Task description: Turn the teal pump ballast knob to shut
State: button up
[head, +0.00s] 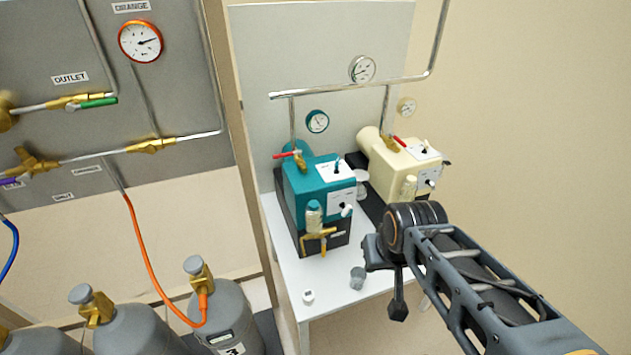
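The teal pump (305,184) stands on a black base at the left of the white table. On its top is a white panel with a small dark upright knob (337,165). Its front white plate carries another knob (347,210), pale and dark. The labels are too small to read, so I cannot tell which is the ballast knob or its setting. My gripper (398,308) hangs at the end of my dark arm, in front and to the right of the teal pump, apart from it. Its fingers are not clear, and I see nothing held.
A cream pump (398,172) stands close to the right of the teal one. A small glass beaker (358,277) and a white item (308,297) are on the table's (335,295) front part. Pipes run above the pumps. Grey cylinders (222,312) with an orange hose stand at left.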

aim_at(344, 212)
jog(key=u, duration=2.25)
jog(key=k, duration=0.8)
jog(key=z, duration=1.4)
jog(key=i, duration=0.45)
